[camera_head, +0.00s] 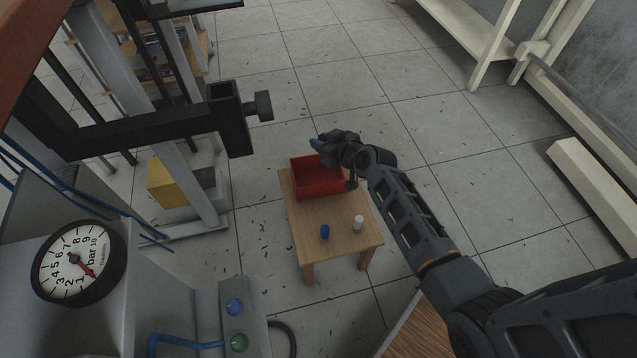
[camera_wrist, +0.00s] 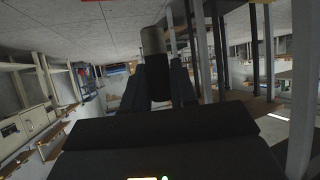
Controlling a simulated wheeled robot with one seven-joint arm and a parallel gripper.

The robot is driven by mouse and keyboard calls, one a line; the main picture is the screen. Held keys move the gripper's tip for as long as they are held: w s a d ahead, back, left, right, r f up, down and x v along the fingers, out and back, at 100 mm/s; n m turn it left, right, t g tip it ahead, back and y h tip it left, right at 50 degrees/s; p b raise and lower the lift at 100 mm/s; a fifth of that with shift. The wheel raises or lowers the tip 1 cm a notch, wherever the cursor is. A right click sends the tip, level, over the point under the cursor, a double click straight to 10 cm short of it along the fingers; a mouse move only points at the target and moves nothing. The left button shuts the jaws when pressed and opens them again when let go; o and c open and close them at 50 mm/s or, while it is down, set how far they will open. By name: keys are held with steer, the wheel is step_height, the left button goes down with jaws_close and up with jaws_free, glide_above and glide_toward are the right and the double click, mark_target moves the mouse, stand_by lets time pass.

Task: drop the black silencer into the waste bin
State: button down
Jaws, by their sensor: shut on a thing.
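The red open-topped bin (camera_head: 312,188) stands on the far part of a small wooden table in the head view. My gripper (camera_head: 321,143) is above the bin's far edge in that view, pointing left. In the wrist view my gripper (camera_wrist: 156,88) is shut on a dark cylindrical piece, the silencer (camera_wrist: 153,41), which sticks out past the fingertips. Its end looks grey-brown in the light. In the head view the held piece is too small and dark to tell from the fingers. The bin's inside is partly hidden by my wrist.
A blue cylinder (camera_head: 324,232) and a white cylinder (camera_head: 357,223) stand on the near part of the wooden table (camera_head: 310,250). A black clamp frame (camera_head: 233,118) and a gauge panel (camera_head: 78,262) are at left. Tiled floor is free behind and right.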

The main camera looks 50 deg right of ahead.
steer(key=shift+f+b, duration=0.65)
steer(key=shift+f, duration=0.6)
steer(key=c, duration=0.8)
jaws_free()
steer(key=p+v, duration=0.2)
steer(key=v, duration=0.5)
steer(key=shift+s+r, duration=0.2)
steer(key=shift+s, duration=0.2)
